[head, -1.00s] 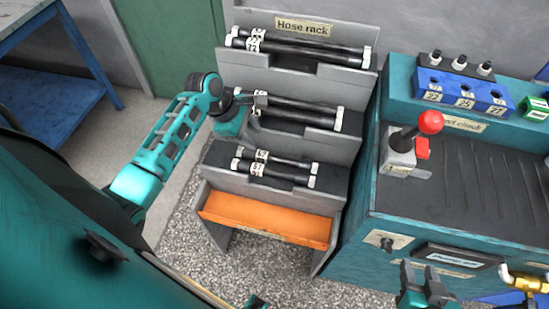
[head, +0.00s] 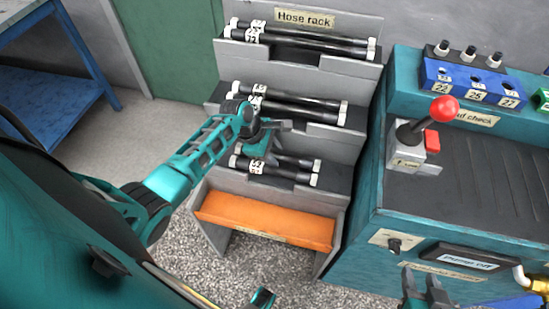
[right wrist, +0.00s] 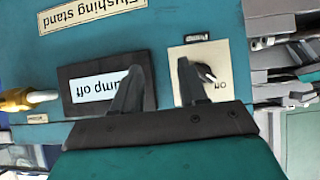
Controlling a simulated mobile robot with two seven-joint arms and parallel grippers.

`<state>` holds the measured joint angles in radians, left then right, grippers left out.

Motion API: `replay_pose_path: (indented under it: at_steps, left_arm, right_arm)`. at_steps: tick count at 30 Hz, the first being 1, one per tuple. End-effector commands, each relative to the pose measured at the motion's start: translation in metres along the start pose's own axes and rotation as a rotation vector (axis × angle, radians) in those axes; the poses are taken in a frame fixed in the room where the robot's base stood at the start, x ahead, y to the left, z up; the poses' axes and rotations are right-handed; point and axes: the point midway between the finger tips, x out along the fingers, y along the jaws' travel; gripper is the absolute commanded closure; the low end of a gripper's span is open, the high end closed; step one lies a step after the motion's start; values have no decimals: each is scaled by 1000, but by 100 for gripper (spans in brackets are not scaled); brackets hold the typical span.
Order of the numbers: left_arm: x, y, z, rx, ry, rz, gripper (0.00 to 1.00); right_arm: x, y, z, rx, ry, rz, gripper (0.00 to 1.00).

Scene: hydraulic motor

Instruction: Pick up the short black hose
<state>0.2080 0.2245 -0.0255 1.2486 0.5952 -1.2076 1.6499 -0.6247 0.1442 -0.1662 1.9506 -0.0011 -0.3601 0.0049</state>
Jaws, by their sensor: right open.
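Two short black hoses with white end fittings lie on the lowest step of the hose rack. The front short black hose (head: 281,174) is mostly clear to see; the rear short black hose (head: 300,161) is partly hidden by my left gripper. My left gripper (head: 279,128) is over the lowest step, in front of the middle step; its jaw opening is too small to judge, and I see no hose clearly held. My right gripper (head: 427,280) is open and empty before the flushing stand; it also shows in the right wrist view (right wrist: 160,82).
Longer hoses lie on the rack's middle step (head: 310,124) and top step. An orange tray (head: 265,218) sits below the lowest step. The flushing stand (head: 360,222), with a red-knobbed lever (head: 444,109), stands close on the right. A blue table (head: 45,95) is far left.

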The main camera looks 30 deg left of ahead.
Motion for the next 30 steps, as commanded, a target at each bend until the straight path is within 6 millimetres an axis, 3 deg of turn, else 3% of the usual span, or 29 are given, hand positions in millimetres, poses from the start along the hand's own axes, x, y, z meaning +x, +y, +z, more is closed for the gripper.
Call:
replay_pose_path:
  at_steps: [8,19,30]
  left_arm:
    - [2,0,0,1,0,0,65]
    - [2,0,0,1,0,0,100]
    - [1,1,1,1,-1,2,100]
  right_arm:
    - [-1,-5,-11,0,22,-11,57]
    - [0,-4,-9,-1,20,-9,57]
    - [1,-1,-6,-1,13,-3,57]
